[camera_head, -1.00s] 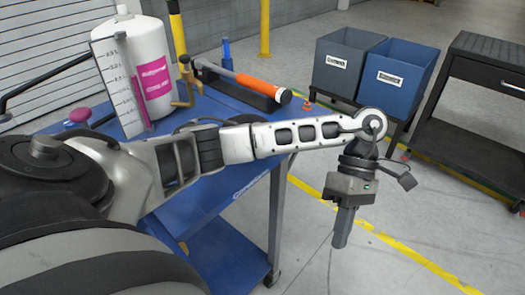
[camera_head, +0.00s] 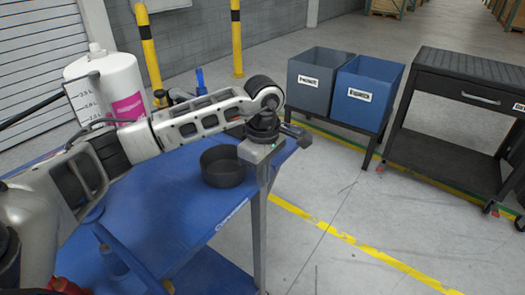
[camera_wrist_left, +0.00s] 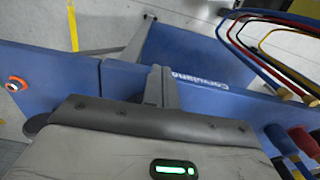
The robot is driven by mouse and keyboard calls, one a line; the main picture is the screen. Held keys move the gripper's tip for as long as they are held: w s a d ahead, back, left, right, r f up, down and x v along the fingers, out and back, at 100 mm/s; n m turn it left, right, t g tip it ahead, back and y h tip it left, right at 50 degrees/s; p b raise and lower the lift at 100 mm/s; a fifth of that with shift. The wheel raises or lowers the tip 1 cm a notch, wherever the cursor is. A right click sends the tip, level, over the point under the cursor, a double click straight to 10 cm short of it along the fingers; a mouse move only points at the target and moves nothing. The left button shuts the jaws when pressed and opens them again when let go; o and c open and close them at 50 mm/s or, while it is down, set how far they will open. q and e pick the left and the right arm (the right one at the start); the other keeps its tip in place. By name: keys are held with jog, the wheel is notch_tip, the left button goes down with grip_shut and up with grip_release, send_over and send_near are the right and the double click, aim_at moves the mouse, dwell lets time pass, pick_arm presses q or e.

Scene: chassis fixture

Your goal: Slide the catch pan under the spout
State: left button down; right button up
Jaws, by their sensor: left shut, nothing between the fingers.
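The catch pan (camera_head: 222,170) is a round, dark, open pan standing upright on the blue cart top (camera_head: 185,215) near its right edge. My left gripper (camera_head: 263,178) points down just right of the pan, by the cart edge. It is shut and empty; I cannot tell whether it touches the pan. Its fingers (camera_wrist_left: 160,88) also show in the left wrist view, over the blue cart. The white container (camera_head: 110,80) with a pink label stands at the back left of the cart. Its spout is mostly hidden behind my left arm. My right gripper is out of view.
Two bins, grey (camera_head: 318,78) and blue (camera_head: 365,92), stand on a dark stand to the right. A black workbench (camera_head: 465,80) is beyond them. Yellow posts (camera_head: 237,40) stand behind the cart. Coloured cables (camera_wrist_left: 270,45) and tool handles show in the left wrist view.

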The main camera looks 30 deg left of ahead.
aim_at(229, 159)
pick_arm(q)
jog(key=a, duration=0.2)
jog(key=shift+a+r+p, duration=0.1)
jog(key=shift+a+p, duration=0.25)
jog(key=shift+p, duration=0.05)
jog(key=shift+w+a, duration=0.1)
jog(key=shift+a, duration=0.55)
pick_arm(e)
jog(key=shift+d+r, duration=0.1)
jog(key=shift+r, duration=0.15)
pick_arm(q)
jog(key=a, duration=0.2)
jog(key=a+b, duration=0.1)
jog(key=a, duration=0.1)
jog(key=a+b, duration=0.1)
jog(key=a, duration=0.1)
jog(key=shift+w+f, duration=0.2)
jog(key=shift+f, duration=0.1)
jog(key=a, duration=0.6)
jog(key=shift+w+a+r+b, duration=0.2)
jog(key=shift+a+b, duration=0.2)
jog(key=shift+a, duration=0.2)
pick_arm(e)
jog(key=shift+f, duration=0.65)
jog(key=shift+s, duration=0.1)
